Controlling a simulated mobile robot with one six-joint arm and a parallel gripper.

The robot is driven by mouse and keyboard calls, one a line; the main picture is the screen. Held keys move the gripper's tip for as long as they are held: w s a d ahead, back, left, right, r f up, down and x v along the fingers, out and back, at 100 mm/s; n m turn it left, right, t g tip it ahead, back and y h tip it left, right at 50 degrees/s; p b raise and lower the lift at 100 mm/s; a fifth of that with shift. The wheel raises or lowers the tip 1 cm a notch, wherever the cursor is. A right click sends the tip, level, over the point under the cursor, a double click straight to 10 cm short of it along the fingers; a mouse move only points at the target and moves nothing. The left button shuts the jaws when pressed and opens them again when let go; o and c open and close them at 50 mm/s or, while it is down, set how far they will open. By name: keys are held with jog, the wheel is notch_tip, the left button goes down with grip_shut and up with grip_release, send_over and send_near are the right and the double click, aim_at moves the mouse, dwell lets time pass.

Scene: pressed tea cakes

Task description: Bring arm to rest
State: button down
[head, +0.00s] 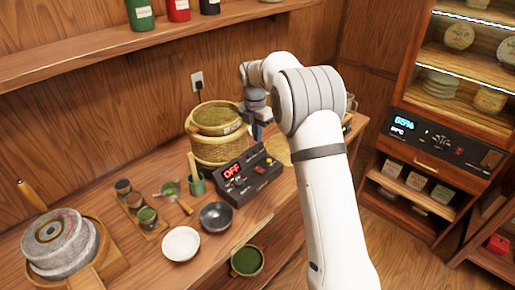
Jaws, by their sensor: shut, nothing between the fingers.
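My white arm reaches up from the bottom right and bends over the wooden counter. My gripper (257,131) is small in the head view and points down beside the bamboo steamer (217,148), above the back edge of the black control box (248,176). The gripper is shut with nothing in it. The box shows a red "OFF" display. My arm hides part of the counter to the right.
A white bowl (181,244), a dark bowl (215,216), a green cup (197,185) and a stone mill (60,243) stand on the counter. A shelf (150,55) with tins runs above. A display cabinet (430,140) stands at right; open floor (400,250) lies before it.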

jog(key=shift+r, duration=0.55)
jog(key=s+d+r+m+t, duration=0.1)
jog(key=s+d+r+m, duration=0.2)
jog(key=s+r+m, duration=0.5)
jog(key=s+d+r+m+t, duration=0.1)
jog(key=s+d+r+m, duration=0.35)
jog(key=s, duration=0.55)
jog(key=s+d+f+m+t, duration=0.1)
jog(key=s+f+m, duration=0.1)
jog(key=s+m, duration=0.5)
jog(key=s+d+f+m, duration=0.2)
jog(key=s+m, duration=0.5)
jog(key=s, duration=0.6)
jog(key=shift+s+f+t, duration=0.2)
jog(key=shift+s+t, duration=0.1)
jog(key=shift+t, duration=0.1)
jog(key=c, duration=2.1)
grip_release()
